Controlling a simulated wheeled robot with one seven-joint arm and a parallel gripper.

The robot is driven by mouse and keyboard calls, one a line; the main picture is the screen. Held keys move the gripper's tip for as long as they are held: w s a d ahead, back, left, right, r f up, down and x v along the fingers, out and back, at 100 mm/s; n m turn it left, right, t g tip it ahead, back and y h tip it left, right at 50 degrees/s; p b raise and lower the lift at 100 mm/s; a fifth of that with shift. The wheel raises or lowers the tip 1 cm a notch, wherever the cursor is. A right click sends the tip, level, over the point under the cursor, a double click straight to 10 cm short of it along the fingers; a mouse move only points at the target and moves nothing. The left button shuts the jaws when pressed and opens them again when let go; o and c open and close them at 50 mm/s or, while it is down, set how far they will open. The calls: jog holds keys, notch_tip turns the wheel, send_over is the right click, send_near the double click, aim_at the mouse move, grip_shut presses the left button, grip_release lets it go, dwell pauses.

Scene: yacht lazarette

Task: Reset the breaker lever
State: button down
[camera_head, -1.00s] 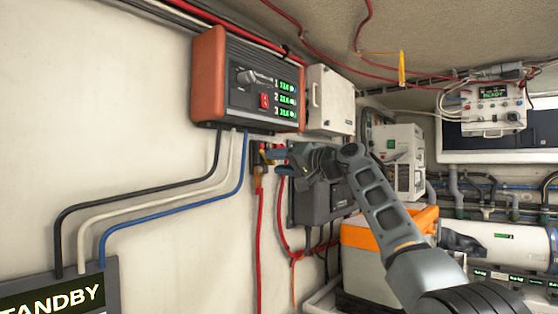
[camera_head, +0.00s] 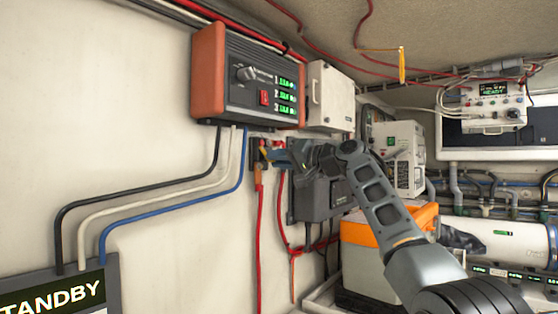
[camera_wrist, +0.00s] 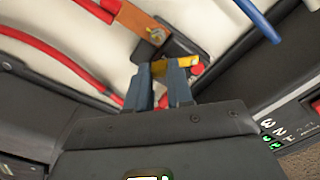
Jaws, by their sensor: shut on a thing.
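The breaker (camera_head: 256,153) is a small dark block on the white wall, below the orange-ended panel. Its yellow lever (camera_wrist: 184,63) shows in the wrist view, at the tips of my gripper's blue-grey fingers, beside a red round part (camera_wrist: 197,69). My gripper (camera_head: 275,157) reaches the breaker from the right in the head view. A copper-coloured bar (camera_wrist: 136,18) with a red cable sits next to the breaker's dark base.
The orange-ended panel (camera_head: 237,105) with green readouts hangs just above my gripper. A white box (camera_head: 329,97) is beside it. A dark grey box (camera_head: 318,199) is close under my wrist. Red cables (camera_head: 260,250) hang below the breaker. An orange-topped cooler (camera_head: 360,234) stands below my arm.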

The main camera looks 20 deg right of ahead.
jog(key=shift+d, duration=0.1)
jog(key=shift+w+d+r+n+b, duration=0.15)
jog(key=shift+r+n+b, duration=0.3)
jog(key=shift+n, duration=1.05)
jog(key=shift+w+d+r+n+b, duration=0.15)
jog(key=shift+r+n+b, duration=0.25)
jog(key=shift+n, duration=1.1)
jog(key=shift+w+d+r+n+b, duration=0.25)
jog(key=shift+r+n, duration=0.35)
jog(key=shift+n, duration=0.9)
jog(key=shift+s+a, duration=0.1)
jog(key=shift+s, duration=0.1)
jog(key=c, duration=1)
grip_release()
jog(key=b+v, duration=0.2)
jog(key=v, duration=0.5)
jog(key=shift+s+b, duration=0.3)
jog(key=shift+s, duration=0.05)
jog(key=shift+d, duration=0.25)
